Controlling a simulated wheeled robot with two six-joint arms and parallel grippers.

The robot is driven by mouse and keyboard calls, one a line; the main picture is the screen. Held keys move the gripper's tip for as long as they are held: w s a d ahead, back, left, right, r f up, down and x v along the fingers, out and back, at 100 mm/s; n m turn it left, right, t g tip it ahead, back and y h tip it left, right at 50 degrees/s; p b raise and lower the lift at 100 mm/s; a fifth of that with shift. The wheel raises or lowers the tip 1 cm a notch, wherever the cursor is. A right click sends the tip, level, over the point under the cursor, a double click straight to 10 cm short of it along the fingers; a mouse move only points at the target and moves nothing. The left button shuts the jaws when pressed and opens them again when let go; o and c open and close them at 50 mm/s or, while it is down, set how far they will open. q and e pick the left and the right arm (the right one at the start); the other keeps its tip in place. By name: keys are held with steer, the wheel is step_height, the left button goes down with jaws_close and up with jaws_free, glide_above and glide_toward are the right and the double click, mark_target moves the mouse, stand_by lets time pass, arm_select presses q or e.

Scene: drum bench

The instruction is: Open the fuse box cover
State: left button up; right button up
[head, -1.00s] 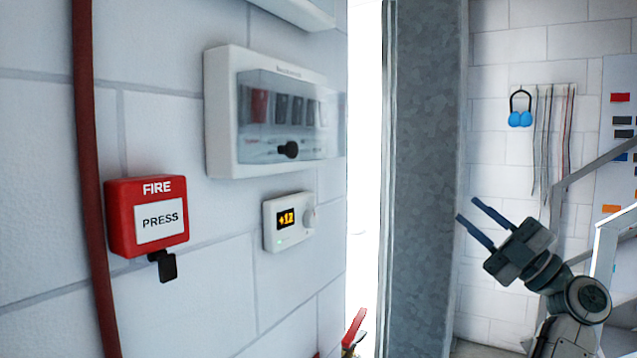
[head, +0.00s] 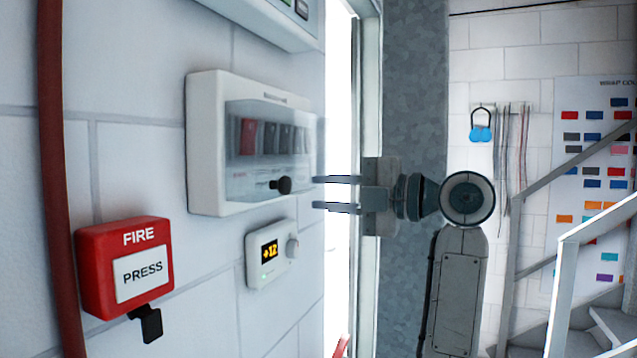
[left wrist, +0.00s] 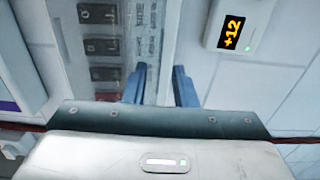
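The white fuse box (head: 207,150) is on the wall at left centre in the head view, and its breakers also show in the left wrist view (left wrist: 100,45). Its clear cover (head: 262,112) lies over a row of dark breakers and a red one, and looks closed. A black knob (head: 281,185) sits low on the cover. My left gripper (head: 318,193) is open and empty, its blue fingers pointing left toward the knob, with a gap in the picture. In the left wrist view the fingers (left wrist: 160,75) stand before the box's edge; the knob cannot be made out. My right gripper is not in view.
A thermostat (head: 270,256) reading +12 is just below the box. A red fire call point (head: 125,268) and a red pipe (head: 62,180) are to the left. Another box (head: 262,15) hangs above. A grey pillar (head: 415,80) and stair rail (head: 575,155) stand right.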

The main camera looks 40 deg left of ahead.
arm_select(q)
steer(key=shift+s+a, duration=0.15)
steer(key=shift+a, duration=0.65)
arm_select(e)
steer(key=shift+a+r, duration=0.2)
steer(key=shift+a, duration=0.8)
arm_select(q)
steer(key=shift+c, duration=0.3)
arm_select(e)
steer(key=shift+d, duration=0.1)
arm_select(q)
jaws_close()
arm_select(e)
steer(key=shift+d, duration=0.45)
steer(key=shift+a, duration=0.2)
